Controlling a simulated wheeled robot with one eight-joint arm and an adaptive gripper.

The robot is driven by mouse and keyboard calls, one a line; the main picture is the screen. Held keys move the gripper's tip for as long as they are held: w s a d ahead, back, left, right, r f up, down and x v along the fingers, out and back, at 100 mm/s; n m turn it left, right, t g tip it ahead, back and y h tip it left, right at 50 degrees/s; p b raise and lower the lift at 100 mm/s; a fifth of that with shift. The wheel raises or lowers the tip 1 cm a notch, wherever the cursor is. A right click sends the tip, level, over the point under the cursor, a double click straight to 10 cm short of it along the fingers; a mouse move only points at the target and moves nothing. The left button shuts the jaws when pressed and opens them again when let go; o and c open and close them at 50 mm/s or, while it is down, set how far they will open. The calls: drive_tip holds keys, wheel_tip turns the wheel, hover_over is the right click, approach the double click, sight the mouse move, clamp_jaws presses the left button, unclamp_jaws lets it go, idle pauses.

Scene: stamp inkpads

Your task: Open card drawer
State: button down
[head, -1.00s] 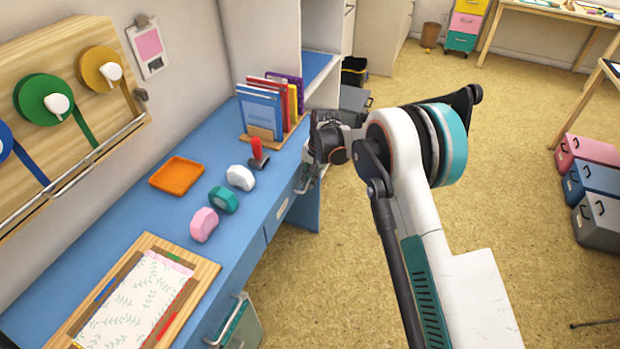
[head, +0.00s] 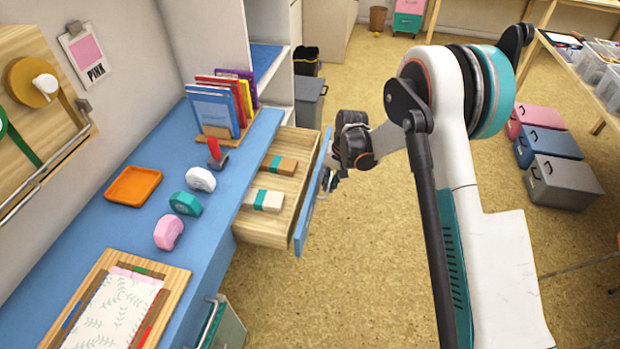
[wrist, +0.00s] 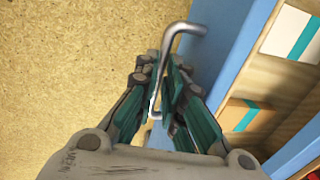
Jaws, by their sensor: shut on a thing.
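The card drawer (head: 278,188) stands pulled out from the blue desk, with a wooden inside and a blue front (head: 313,195). A brown card bundle (head: 280,165) and a white card bundle (head: 264,200), each with a teal band, lie in it. My gripper (head: 330,180) is at the outer side of the drawer front, partly hidden by my wrist. In the wrist view my gripper (wrist: 168,108) is shut on the metal drawer handle (wrist: 172,42), whose bent end sticks out past the fingers.
Grey, blue and pink boxes stand at the right. The floor (head: 350,270) beside the drawer is clear.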

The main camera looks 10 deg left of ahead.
drive_tip(key=shift+s+d, duration=0.2)
drive_tip(key=shift+d, duration=2.05)
drive_tip(key=c, duration=1.7)
unclamp_jaws()
drive_tip(key=r, duration=0.4)
drive_tip(key=d+r, duration=0.1)
drive_tip(key=r, duration=0.3)
drive_tip(key=d+r, duration=0.1)
drive_tip(key=r, duration=0.2)
drive_tip(key=shift+d+r, duration=0.1)
drive_tip(key=shift+r, duration=0.3)
